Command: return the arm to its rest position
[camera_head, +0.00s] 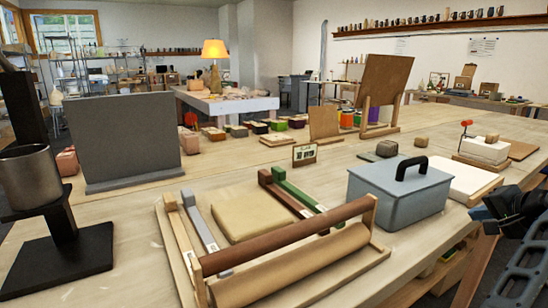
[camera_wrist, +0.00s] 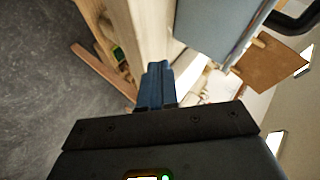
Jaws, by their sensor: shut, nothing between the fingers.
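My gripper (camera_wrist: 155,85) shows in the wrist view as blue fingers closed together with nothing between them. In the head view my gripper (camera_head: 482,214) is at the right edge, just off the right side of the workbench (camera_head: 400,262) and to the right of the grey-blue toolbox (camera_head: 400,195). My dark arm runs down from it to the lower right corner, partly cut off by the frame. In the wrist view the bench edge (camera_wrist: 150,30) and the toolbox (camera_wrist: 215,25) lie beyond the fingers. The gripper appears to touch nothing.
A white block on a wooden base (camera_head: 486,152) and a white slab (camera_head: 462,178) lie near the gripper on the bench. A roller frame (camera_head: 285,240) fills the bench's front. A lit lamp (camera_head: 215,50) stands on a back table. Grey floor (camera_wrist: 50,90) is open left of the bench in the wrist view.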

